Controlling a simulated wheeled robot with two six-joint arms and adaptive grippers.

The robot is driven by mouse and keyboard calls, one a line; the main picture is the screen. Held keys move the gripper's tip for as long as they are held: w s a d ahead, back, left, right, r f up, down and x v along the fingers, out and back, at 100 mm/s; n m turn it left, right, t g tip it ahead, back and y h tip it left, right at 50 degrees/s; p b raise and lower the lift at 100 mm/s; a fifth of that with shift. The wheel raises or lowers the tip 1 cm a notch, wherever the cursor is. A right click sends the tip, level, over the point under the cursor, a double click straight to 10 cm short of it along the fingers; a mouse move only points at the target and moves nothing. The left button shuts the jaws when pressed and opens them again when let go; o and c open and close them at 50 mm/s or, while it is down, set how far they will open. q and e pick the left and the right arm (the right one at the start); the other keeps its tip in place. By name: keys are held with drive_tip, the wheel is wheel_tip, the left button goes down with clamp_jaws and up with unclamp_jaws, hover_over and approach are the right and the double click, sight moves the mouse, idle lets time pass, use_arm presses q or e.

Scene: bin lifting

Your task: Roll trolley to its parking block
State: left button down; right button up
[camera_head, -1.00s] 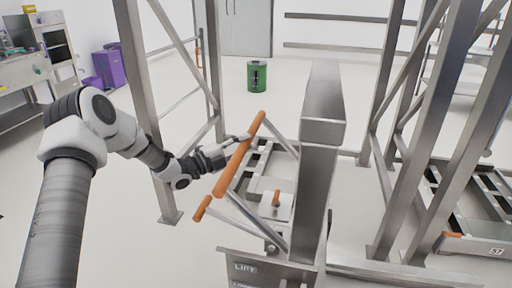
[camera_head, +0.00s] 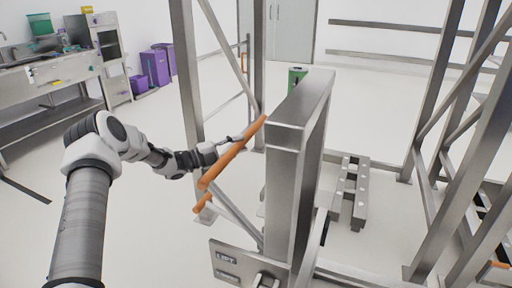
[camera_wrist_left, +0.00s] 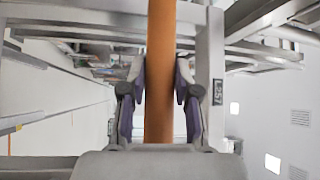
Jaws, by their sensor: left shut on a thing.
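The trolley's orange push handle (camera_head: 226,163) slants left of the lift's grey column in the head view. My left gripper (camera_head: 238,141) is at the handle's upper half and shut on it. In the left wrist view the orange bar (camera_wrist_left: 160,75) runs upright between the two fingers (camera_wrist_left: 159,95). A short orange grip (camera_head: 202,203) and a grey strut (camera_head: 237,219) show below the handle. The column hides most of the trolley's body. A low grey frame (camera_head: 348,195) lies on the floor right of the column; I cannot tell whether it is the parking block. My right gripper is out of view.
The grey lift column (camera_head: 287,175), with a "LIFT" plate (camera_head: 226,258), stands close beside the handle. Tall metal rack posts (camera_head: 186,70) stand on both sides. A green bin (camera_head: 297,76) is partly hidden behind the column. Purple bins (camera_head: 152,68) are at the back left.

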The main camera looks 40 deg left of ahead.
use_arm(q)
drive_tip(key=a, duration=0.2)
drive_tip(key=s+a, duration=0.1)
drive_tip(key=a, duration=0.2)
drive_tip(key=shift+s+a, duration=0.25)
drive_tip(key=shift+a, duration=0.15)
drive_tip(key=c, duration=1.1)
unclamp_jaws()
drive_tip(key=shift+c, duration=0.2)
drive_tip(key=o, duration=0.3)
drive_tip(key=shift+a, duration=0.15)
drive_tip(key=v, duration=1.2)
